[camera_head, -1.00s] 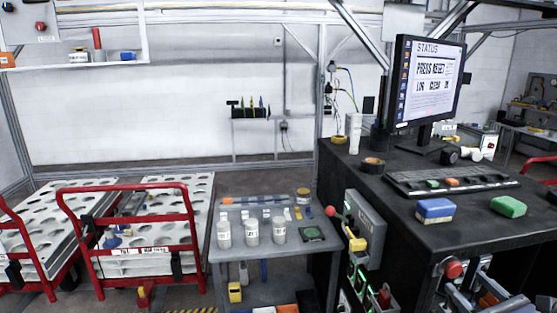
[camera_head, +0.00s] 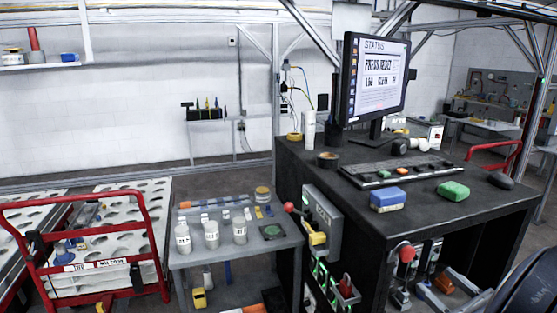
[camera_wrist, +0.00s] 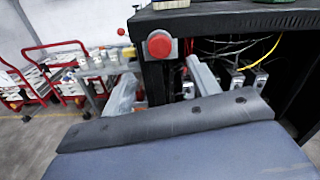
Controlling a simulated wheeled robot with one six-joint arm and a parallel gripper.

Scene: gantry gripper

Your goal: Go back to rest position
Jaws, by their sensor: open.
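My gripper (camera_wrist: 160,72) shows in the wrist view as two pale grey fingers, apart, with nothing held between them. Its broad blue-grey body fills the bottom of that view. Behind the fingers are a red push button (camera_wrist: 159,43) on a grey box and the open underside of the black desk (camera_wrist: 225,20). In the head view, a dark rounded part of my arm shows at the lower right corner, in front of the desk. The same red button (camera_head: 406,254) is at the desk's front. No rest position is marked in either view.
The black desk (camera_head: 440,212) bears a monitor (camera_head: 375,80), a keyboard (camera_head: 400,172), a blue block (camera_head: 388,198) and a green block (camera_head: 453,190). Left of it stand a grey table (camera_head: 190,258) with white bottles and a red-railed cart (camera_head: 155,230). Floor shows at the wrist view's lower left.

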